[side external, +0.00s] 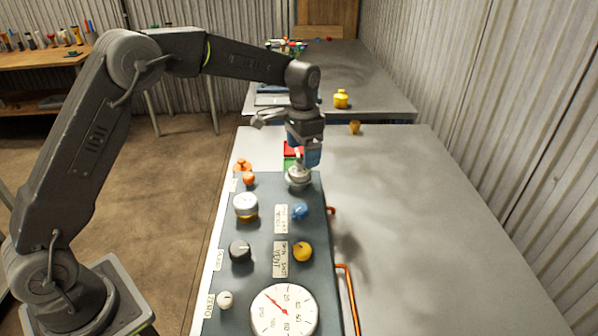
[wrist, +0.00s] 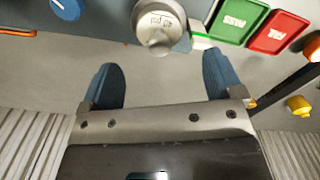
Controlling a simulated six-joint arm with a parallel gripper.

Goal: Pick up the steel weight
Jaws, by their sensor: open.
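The steel weight (side external: 298,177) is a silver, rounded piece at the far end of the grey-blue panel (side external: 262,225). In the wrist view the weight (wrist: 158,22) is at the top centre, with small markings on it, partly cut off by the frame edge. My gripper (side external: 306,155) points down just above and beside the weight in the side view. In the wrist view my gripper (wrist: 160,78) has its two blue fingers wide apart, with nothing between them; the weight lies beyond the fingertips. I cannot tell the exact height gap.
Green PASS (wrist: 237,20) and red FAIL (wrist: 278,32) pads lie beside the weight. The table (side external: 440,230) at right is clear.

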